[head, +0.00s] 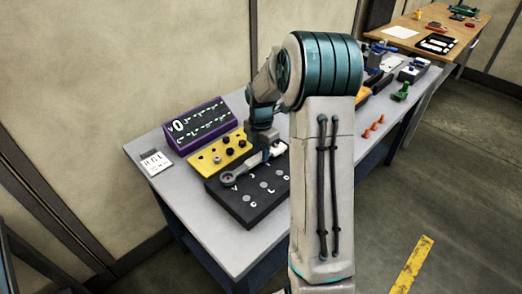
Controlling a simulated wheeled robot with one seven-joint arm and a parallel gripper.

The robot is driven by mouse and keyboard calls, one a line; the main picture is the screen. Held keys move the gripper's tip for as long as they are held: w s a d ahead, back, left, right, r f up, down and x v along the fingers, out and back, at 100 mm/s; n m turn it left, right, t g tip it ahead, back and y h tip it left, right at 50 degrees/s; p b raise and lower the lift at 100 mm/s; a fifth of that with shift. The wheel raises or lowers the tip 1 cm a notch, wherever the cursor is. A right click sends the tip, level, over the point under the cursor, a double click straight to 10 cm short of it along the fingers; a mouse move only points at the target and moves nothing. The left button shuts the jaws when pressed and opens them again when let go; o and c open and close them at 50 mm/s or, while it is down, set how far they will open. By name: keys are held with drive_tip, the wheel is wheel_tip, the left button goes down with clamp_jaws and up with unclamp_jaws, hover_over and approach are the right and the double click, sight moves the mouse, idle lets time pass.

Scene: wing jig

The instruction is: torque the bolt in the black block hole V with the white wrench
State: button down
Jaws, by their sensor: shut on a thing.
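The black block (262,210) lies on the grey table, with white letters and several round grey spots on its top. The white wrench (246,171) shows as a pale grey bar with a ring end over the block's far left part, close to a letter that looks like V. My gripper (266,152) points down and is shut on the wrench near its other end. I cannot tell whether the ring sits around a bolt or only above it. My arm hides the right side of the block.
A yellow block (204,164) with several dark bolts stands behind the black block. Orange pieces (375,127) and a green item (401,92) lie at right. The table's front left is clear.

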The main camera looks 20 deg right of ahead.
sight(270, 172)
drive_tip(key=shift+f, duration=0.3)
drive_tip(key=shift+s+d+f+m+b, duration=0.15)
drive_tip(key=shift+s+m+b, duration=0.15)
drive_tip(key=shift+s+m, duration=0.3)
drive_tip(key=shift+s+d+r+m+b, duration=0.15)
drive_tip(key=shift+s+m+b, duration=0.1)
drive_tip(key=shift+s+m, duration=0.35)
drive_tip(key=shift+s+f, duration=0.1)
drive_tip(key=shift+s, duration=0.05)
drive_tip(key=shift+s+f+m+b, duration=0.1)
drive_tip(key=shift+s+m+b, duration=0.4)
drive_tip(key=shift+s+m, duration=0.8)
drive_tip(key=shift+s, duration=0.1)
